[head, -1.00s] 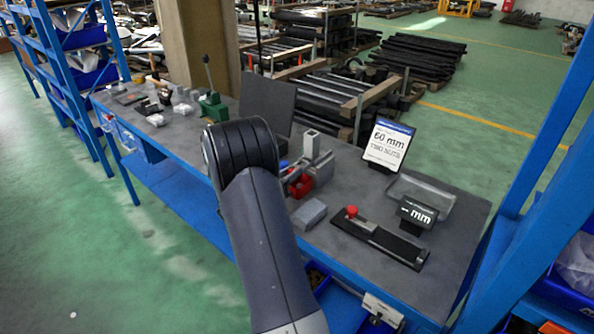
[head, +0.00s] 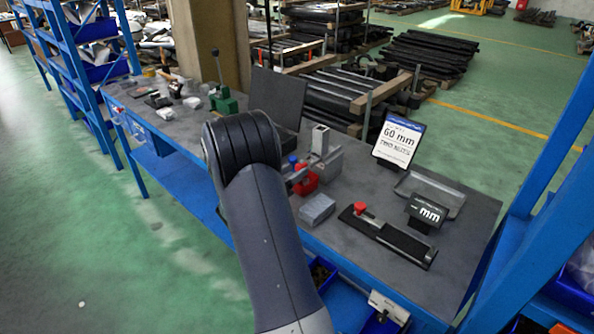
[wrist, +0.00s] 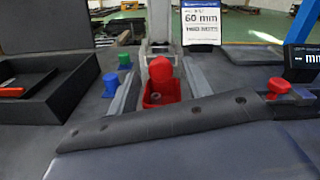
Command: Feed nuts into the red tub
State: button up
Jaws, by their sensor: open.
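The red tub (head: 308,184) stands on the bench beside a grey block with an upright square post (head: 320,138). In the wrist view the tub (wrist: 170,93) lies straight ahead, and a small ring-like thing, perhaps a nut, shows inside. A rounded red piece (wrist: 160,70) stands at its back. My gripper (wrist: 158,98) appears open and empty, with pale grey bars on either side of the tub; touching cannot be judged. A dark bar with holes crosses in front. My arm hides the gripper in the head view. A sign (head: 397,140) reads 60 mm, two nuts.
A grey block (head: 318,208) lies in front. Blue (wrist: 111,85) and green (wrist: 124,60) pieces stand left of the tub.

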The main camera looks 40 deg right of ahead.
aim_at(304, 163)
jog(key=a+b, duration=0.1)
jog(key=a, duration=0.7)
jog(key=shift+s+a, duration=0.2)
jog(key=shift+s, duration=0.15)
jog(key=shift+d, duration=0.1)
jog(key=d, duration=0.4)
jog(key=w+d+p, duration=0.1)
jog(key=d, duration=0.4)
jog(key=d+p, duration=0.1)
jog(key=d, duration=0.4)
jog(key=shift+w, duration=0.15)
jog(key=shift+a, duration=0.15)
